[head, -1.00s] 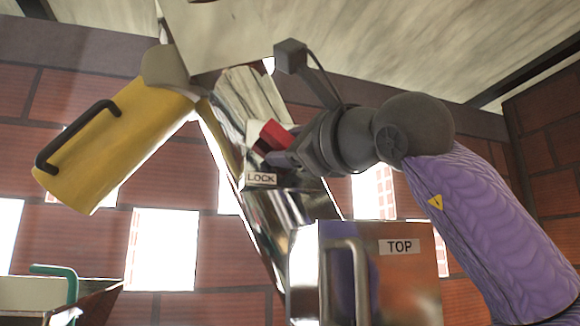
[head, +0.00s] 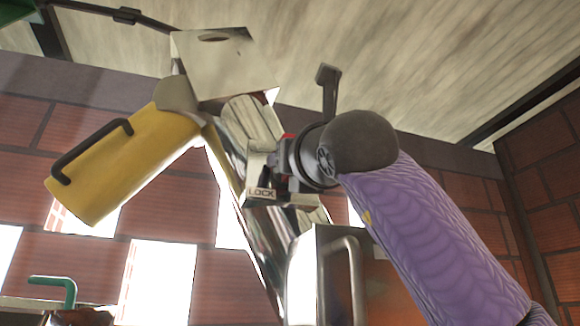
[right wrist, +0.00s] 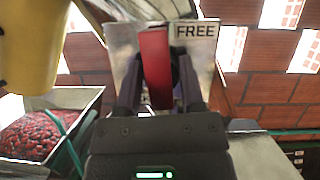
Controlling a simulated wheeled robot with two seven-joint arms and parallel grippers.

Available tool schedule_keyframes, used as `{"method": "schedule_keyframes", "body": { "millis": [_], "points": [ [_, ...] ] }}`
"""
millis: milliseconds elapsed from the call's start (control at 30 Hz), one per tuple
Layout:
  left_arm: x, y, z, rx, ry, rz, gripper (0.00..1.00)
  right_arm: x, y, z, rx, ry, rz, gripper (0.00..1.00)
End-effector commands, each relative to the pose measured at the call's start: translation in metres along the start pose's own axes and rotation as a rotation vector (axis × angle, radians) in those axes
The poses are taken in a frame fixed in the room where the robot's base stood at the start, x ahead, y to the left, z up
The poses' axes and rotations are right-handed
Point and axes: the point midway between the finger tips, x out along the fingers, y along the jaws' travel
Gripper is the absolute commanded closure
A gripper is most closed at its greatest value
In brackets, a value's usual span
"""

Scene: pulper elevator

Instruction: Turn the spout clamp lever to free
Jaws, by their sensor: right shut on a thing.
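The red lever (right wrist: 155,66) stands between the two dark fingers of my right gripper (right wrist: 157,88) in the right wrist view, and the gripper is shut on it. A white FREE label (right wrist: 195,31) is just right of the lever's top there. In the head view, my right gripper (head: 280,165) is at the shiny metal spout (head: 255,125), and only a sliver of red shows beside it. The LOCK label (head: 262,193) is below and left of the gripper. My left gripper is not in view.
A yellow cylinder (head: 120,165) with a black handle sticks out left of the spout. A metal box (head: 320,255) with a bar handle is below my right arm. A bin of red berries (right wrist: 40,135) is at the lower left in the right wrist view.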

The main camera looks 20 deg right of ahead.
Motion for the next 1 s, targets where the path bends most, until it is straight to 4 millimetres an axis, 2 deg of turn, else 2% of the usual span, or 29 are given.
{"method": "schedule_keyframes", "body": {
  "millis": [300, 800, 833, 900, 1000],
  "points": [
    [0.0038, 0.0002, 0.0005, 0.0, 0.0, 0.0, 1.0, -0.0004, -0.0002, 0.0007, 0.086, -0.002, -0.035, 1.0],
    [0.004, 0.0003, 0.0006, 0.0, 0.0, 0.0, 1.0, -0.0001, -0.0006, 0.0008, 0.099, -0.002, -0.041, 1.0],
    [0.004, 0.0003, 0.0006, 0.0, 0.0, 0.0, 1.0, -0.0001, -0.0006, 0.0008, 0.099, -0.002, -0.041, 0.46],
    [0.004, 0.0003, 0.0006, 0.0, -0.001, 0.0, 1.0, -0.0001, -0.0006, 0.0007, 0.099, -0.001, -0.041, 0.35],
    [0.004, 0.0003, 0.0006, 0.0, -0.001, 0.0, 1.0, -0.0001, -0.0006, 0.0006, 0.099, -0.001, -0.041, 0.35]
  ]
}}
